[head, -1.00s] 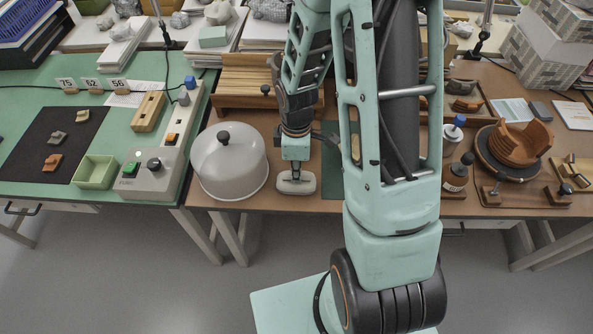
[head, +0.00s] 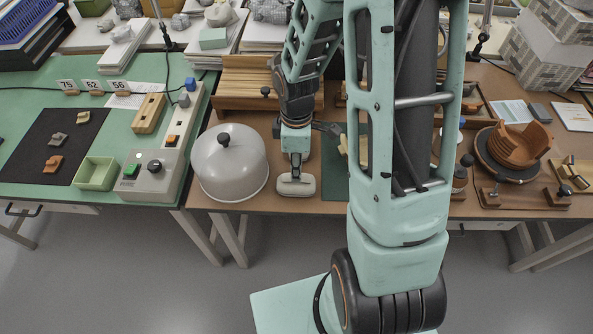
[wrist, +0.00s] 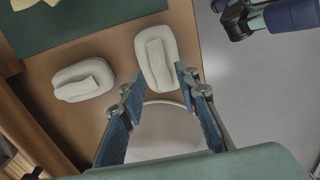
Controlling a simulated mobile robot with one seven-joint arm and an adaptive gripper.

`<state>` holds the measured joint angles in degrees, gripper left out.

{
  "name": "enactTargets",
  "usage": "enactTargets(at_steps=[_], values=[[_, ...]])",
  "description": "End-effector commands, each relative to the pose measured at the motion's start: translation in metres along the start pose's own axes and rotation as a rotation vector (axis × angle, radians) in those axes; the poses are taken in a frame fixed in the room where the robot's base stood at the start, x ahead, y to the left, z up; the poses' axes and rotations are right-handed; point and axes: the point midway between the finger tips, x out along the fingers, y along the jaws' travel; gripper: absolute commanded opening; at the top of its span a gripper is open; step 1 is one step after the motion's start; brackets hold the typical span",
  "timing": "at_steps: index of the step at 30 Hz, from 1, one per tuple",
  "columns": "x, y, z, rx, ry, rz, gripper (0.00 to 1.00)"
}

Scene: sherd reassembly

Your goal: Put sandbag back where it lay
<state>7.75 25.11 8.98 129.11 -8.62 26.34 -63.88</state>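Two pale grey sandbags lie on the brown table. The front sandbag (head: 296,186) is near the table's front edge, right of the domed cover; in the wrist view it (wrist: 160,57) lies just beyond my fingertips. The other sandbag (wrist: 83,80) lies further back on the table, left in the wrist view; in the head view my gripper mostly hides it. My gripper (wrist: 157,85) is open, with nothing between its fingers. In the head view my gripper (head: 295,170) points down over the front sandbag. I cannot tell whether it still touches the bag.
A pale domed cover (head: 229,165) with a black knob stands close to the left of my gripper. A dark green mat (head: 337,178) lies to the right. A wooden rack (head: 262,85) stands behind. A turntable with a brown bowl (head: 515,145) is at the far right.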

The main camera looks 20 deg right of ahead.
Motion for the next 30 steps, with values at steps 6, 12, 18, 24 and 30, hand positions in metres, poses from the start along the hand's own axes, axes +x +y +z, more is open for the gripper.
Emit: enactTargets(at_steps=[6, 12, 18, 24, 30], values=[[-0.048, 0.002, 0.0, 0.001, 0.001, 0.006, 0.29], [-0.076, 0.001, 0.0, 0.001, 0.001, 0.003, 0.29], [-0.085, 0.0, 0.0, 0.0, 0.0, 0.0, 0.29], [-0.085, 0.0, 0.0, 0.0, 0.0, 0.0, 0.29], [-0.085, 0.0, 0.0, 0.0, 0.0, 0.0, 0.29]])
